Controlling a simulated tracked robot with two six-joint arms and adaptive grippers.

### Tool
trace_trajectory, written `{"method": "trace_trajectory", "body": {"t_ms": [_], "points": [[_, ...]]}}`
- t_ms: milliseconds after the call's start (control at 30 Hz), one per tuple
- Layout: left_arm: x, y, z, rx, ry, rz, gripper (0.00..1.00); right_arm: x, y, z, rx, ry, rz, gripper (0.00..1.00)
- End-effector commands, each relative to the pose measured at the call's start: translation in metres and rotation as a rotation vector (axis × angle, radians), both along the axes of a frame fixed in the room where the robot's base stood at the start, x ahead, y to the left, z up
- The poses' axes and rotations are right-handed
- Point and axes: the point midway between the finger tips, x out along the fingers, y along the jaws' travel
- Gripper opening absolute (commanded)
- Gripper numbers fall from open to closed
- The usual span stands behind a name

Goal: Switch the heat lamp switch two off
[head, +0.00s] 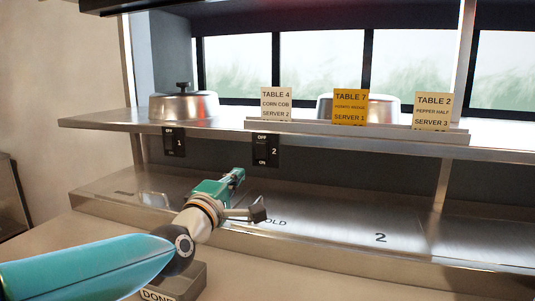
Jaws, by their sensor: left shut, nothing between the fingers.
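Heat lamp switch two (266,150) is a black box on the front edge of the upper shelf, marked OFF at the top, ON at the bottom and 2 at its side. Its lever position is too small to tell. My left gripper (237,175) is shut and empty, below and a little left of switch two, apart from it in the picture. My left arm comes in from the lower left. My right gripper is not in view.
Switch one (174,141) hangs on the same shelf edge (340,141) to the left. A ticket rail (390,133) holds order cards. Metal domes (184,106) stand on the shelf. The steel lower counter (330,225) is marked 2. A box labelled DONE (158,296) is partly behind my arm.

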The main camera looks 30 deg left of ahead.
Motion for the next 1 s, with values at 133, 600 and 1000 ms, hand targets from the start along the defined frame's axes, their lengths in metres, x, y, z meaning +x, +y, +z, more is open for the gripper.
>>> {"method": "trace_trajectory", "body": {"t_ms": [133, 600, 1000], "points": [[-0.003, 0.003, 0.002, -0.001, -0.005, 0.006, 0.00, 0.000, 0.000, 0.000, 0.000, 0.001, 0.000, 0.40], [0.016, 0.007, 0.005, -0.002, -0.002, 0.006, 0.00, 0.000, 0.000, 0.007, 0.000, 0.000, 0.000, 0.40], [0.091, 0.024, 0.015, -0.002, 0.001, 0.005, 0.00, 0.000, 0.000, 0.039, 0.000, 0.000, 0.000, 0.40]]}}
